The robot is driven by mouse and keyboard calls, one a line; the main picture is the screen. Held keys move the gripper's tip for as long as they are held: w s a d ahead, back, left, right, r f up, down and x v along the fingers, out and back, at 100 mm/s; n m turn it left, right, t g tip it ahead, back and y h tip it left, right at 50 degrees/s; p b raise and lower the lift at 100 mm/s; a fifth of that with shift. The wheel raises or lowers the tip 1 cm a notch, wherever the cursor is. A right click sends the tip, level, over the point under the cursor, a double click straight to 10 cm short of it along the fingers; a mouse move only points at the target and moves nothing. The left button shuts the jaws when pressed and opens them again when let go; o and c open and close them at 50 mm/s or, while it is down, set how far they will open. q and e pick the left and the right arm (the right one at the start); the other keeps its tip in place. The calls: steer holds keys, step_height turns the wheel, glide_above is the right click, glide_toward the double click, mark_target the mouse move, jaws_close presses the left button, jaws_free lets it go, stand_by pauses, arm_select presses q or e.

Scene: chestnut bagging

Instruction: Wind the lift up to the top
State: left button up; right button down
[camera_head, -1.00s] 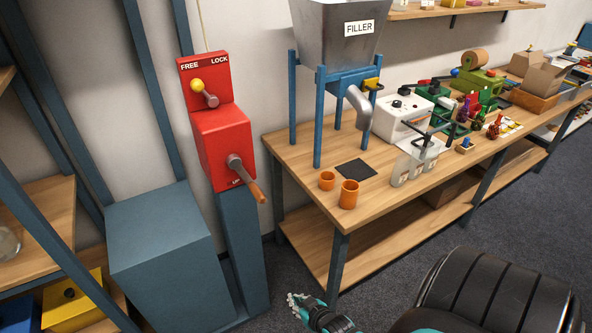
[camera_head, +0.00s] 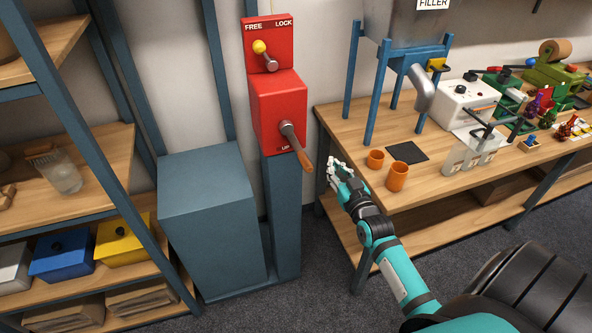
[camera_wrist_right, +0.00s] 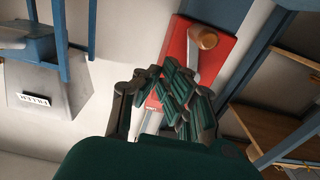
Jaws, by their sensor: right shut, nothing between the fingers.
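The red winch box (camera_head: 278,112) of the lift is mounted on a blue-grey post (camera_head: 283,215). Its crank (camera_head: 292,138) has a brown handle (camera_head: 304,161) hanging down to the right, near the UP marking. Above it, a yellow-knobbed lever (camera_head: 264,55) sits on the red FREE/LOCK plate, its knob nearer FREE. My right gripper (camera_head: 333,164) is shut and empty, just right of the handle and apart from it in the picture. In the right wrist view the gripper (camera_wrist_right: 172,95) shows with the red box (camera_wrist_right: 200,62) and the round handle end (camera_wrist_right: 203,37) beyond. My left gripper is not seen.
A wooden workbench (camera_head: 445,190) stands right, with orange cups (camera_head: 398,176) and a dark pad (camera_head: 407,151) near its left end. A blue-grey block (camera_head: 212,215) stands left of the post. Shelves (camera_head: 85,185) with bins fill the far left.

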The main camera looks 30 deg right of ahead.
mark_target(312, 170)
steer(key=f+b+x, duration=0.1)
steer(key=b+x, duration=0.4)
steer(key=x, duration=0.3)
steer(key=a+f, duration=0.1)
steer(key=a, duration=0.1)
steer(key=a+f, duration=0.1)
steer(key=w+a+f+b, duration=0.1)
steer(key=a+f, duration=0.1)
steer(key=shift+a, duration=0.3)
steer(key=shift+w, duration=0.25)
steer(key=shift+s+d+r, duration=0.1)
steer(key=shift+s+d, duration=0.05)
steer(key=shift+d, duration=0.55)
steer(key=shift+s, duration=0.2)
steer(key=shift+s+a+p, duration=0.1)
steer(key=shift+s+p, duration=0.3)
steer(key=shift+p, duration=0.2)
steer(key=p+v, duration=0.5)
steer(key=v, duration=0.5)
steer(key=shift+s, duration=0.4)
